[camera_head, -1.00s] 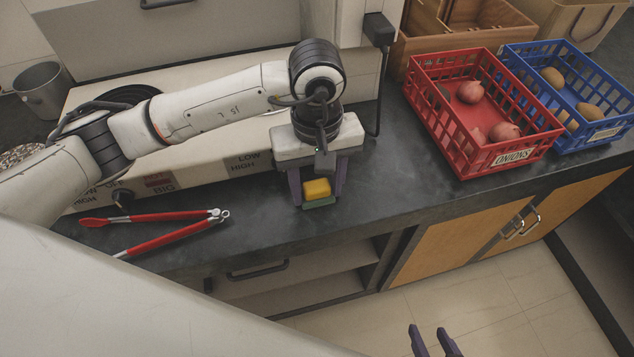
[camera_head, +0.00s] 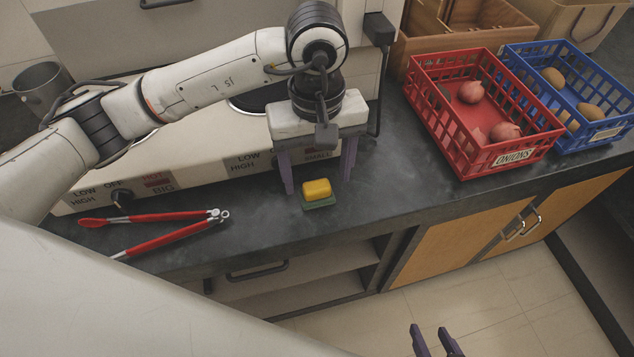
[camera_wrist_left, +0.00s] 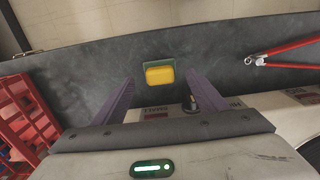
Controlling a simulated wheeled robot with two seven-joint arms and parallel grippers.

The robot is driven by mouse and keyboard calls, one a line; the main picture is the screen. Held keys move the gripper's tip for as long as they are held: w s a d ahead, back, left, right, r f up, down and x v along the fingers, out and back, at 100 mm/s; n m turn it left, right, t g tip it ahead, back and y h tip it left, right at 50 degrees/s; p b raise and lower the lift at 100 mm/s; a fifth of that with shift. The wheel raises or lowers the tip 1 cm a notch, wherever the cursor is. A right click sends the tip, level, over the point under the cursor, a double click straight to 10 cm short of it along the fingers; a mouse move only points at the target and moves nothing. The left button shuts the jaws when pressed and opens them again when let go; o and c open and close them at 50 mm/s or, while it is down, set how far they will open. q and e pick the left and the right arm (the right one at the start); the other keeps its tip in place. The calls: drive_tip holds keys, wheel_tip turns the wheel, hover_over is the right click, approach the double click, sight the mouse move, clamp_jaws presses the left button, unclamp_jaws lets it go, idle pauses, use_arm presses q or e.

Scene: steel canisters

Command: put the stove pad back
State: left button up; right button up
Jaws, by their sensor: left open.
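The stove pad, a yellow block with a green underside (camera_head: 317,189), lies flat on the dark counter near its front edge. It also shows in the left wrist view (camera_wrist_left: 159,73), just past the fingertips. My left gripper (camera_head: 317,180) is open and empty. Its purple fingers are raised behind the pad and stand apart from it, one to each side. In the left wrist view my left gripper (camera_wrist_left: 159,84) has nothing between its fingers. My right gripper (camera_head: 434,334) shows only as two spread fingertips at the bottom edge, empty, over the floor.
The stove (camera_head: 215,155) with labelled knobs stands behind the pad, under my left arm. Red tongs (camera_head: 165,217) lie open to the left. A red crate of onions (camera_head: 480,120) and a blue crate (camera_head: 590,105) stand right. Counter between pad and red crate is clear.

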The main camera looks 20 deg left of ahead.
sight(317, 187)
use_arm(q)
wheel_tip(317, 187, up, 8)
idle(0.7)
